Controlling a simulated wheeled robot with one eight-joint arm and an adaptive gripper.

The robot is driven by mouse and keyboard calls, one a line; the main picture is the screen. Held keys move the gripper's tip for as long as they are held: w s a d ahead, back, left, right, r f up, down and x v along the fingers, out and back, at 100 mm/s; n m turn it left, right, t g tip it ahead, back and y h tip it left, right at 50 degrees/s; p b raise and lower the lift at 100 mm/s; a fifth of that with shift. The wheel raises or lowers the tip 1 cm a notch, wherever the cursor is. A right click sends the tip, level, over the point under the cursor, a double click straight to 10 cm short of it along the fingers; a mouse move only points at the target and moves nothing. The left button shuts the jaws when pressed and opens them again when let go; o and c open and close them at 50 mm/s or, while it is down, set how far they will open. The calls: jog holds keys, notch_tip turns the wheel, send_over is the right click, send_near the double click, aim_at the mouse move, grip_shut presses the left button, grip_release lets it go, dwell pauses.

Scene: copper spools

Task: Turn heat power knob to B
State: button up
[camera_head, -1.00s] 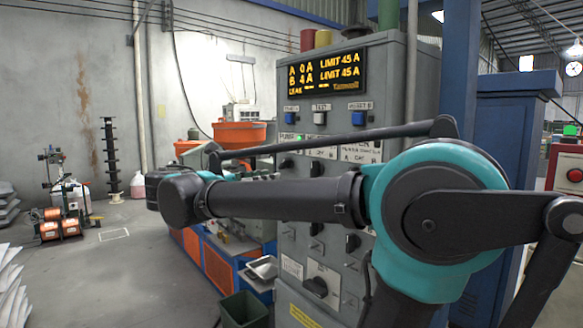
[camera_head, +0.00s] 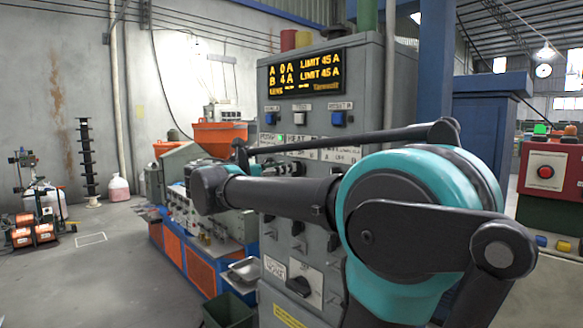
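A large black knob (camera_head: 300,286) sits low beside small white labels. Upper labels (camera_head: 343,154) are partly hidden by my arm. The lettering is too small to tell surely which knob is heat power, or its setting. My arm crosses in front of the cabinet, its dark elbow end toward the left. My gripper is not visible.
Blue push buttons (camera_head: 338,119) sit under the display. An orange and blue machine (camera_head: 205,225) stands left of the cabinet, with a dark bin (camera_head: 228,310) in front. A red-button box (camera_head: 545,172) is at right.

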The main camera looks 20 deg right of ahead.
jog(key=shift+x, duration=1.95)
grip_shut()
